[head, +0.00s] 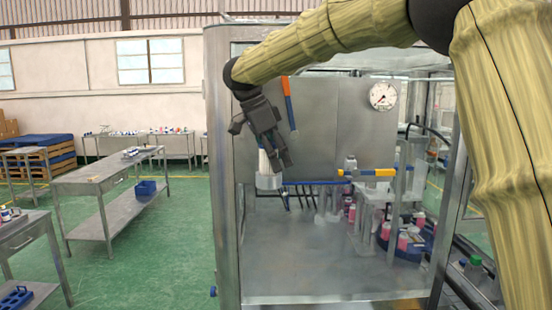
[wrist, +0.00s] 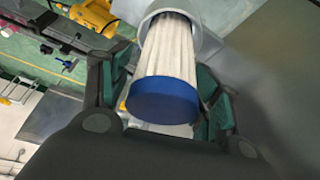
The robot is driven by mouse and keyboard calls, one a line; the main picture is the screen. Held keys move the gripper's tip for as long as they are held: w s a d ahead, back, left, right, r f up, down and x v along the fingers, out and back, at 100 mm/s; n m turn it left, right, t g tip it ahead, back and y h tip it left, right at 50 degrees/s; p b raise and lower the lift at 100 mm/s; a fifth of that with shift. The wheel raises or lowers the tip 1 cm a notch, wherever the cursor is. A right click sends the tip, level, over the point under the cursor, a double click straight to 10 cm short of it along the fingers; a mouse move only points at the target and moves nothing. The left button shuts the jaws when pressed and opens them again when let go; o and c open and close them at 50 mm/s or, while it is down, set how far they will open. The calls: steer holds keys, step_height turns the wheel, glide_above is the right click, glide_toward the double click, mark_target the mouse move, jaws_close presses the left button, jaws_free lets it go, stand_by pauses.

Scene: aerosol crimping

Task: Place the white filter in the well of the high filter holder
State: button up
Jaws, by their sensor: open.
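The white filter (wrist: 168,55) is a pleated cylinder with a blue end cap (wrist: 163,100). In the wrist view its far end sits inside the round grey filter holder (wrist: 212,44). In the head view the filter (head: 264,161) stands roughly upright in the pale cup of the holder (head: 268,181) on the machine's back panel. My gripper (head: 274,150) is just above the holder. In the wrist view my gripper (wrist: 164,80) is open, with one finger on each side of the filter. The depth of the filter in the well is hidden.
An orange-and-blue handle (head: 289,102) is beside my gripper on the panel. A yellow-and-blue valve handle (head: 366,172) and a gauge (head: 383,96) are to the right. Pink-filled bottles (head: 403,241) stand at the right. The metal worktop (head: 325,265) is clear in front.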

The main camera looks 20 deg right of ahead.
steer(key=b+v, duration=0.3)
steer(key=v, duration=0.9)
steer(key=shift+b, duration=0.35)
steer(key=shift+r, duration=0.1)
stand_by(0.5)
